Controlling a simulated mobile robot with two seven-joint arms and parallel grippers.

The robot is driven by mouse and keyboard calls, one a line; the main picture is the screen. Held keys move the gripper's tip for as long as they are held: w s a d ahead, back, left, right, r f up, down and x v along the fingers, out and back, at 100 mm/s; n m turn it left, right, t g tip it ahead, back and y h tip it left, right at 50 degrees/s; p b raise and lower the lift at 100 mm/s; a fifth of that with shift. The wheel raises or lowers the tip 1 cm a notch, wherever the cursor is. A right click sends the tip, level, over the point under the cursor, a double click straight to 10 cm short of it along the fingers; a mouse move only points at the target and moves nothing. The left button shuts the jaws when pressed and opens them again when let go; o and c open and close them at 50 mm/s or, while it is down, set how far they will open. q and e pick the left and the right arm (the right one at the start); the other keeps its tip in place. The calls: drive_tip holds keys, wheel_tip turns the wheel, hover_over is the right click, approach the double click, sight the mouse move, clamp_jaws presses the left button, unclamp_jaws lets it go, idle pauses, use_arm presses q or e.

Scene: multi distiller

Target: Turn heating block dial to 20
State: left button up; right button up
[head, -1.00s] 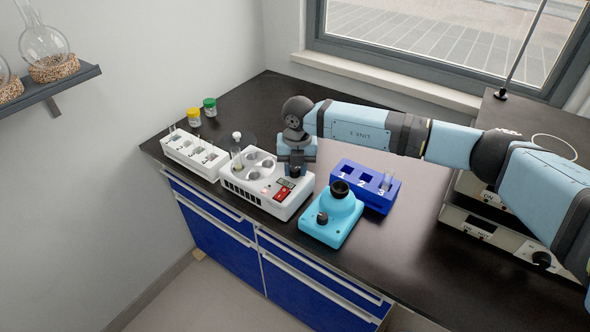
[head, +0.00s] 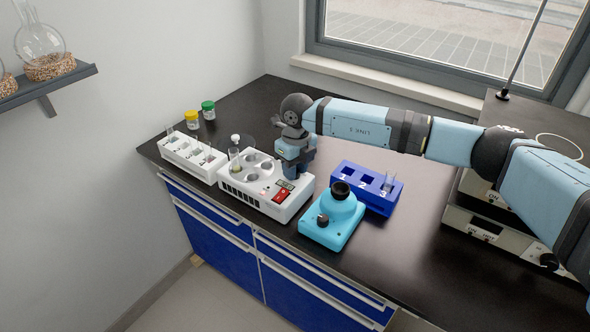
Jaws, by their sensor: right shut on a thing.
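The white heating block (head: 240,193) stands on the black bench, with round wells on top, a red switch (head: 281,195) and a small display (head: 288,185) at its right end. A stoppered tube (head: 235,160) stands in one of its wells. My right gripper (head: 293,174) points down at the right end of the heating block, shut on the dial. The gripper hides the dial, so its setting cannot be read. My left gripper is not in view.
A blue vortex mixer (head: 335,228) stands close to the right of the block, with a blue numbered rack (head: 383,208) behind it. A white tube rack (head: 205,174) is at the left. Yellow-lidded (head: 192,121) and green-lidded (head: 208,110) jars stand behind.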

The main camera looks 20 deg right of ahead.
drive_tip(key=shift+r, duration=0.1)
idle(0.5)
drive_tip(key=o, duration=0.9)
drive_tip(key=r, duration=1.3)
drive_tip(key=shift+w+d+r, duration=0.15)
drive_tip(key=shift+d+r, duration=0.15)
drive_tip(key=shift+r, duration=0.05)
drive_tip(key=shift+f, duration=0.1)
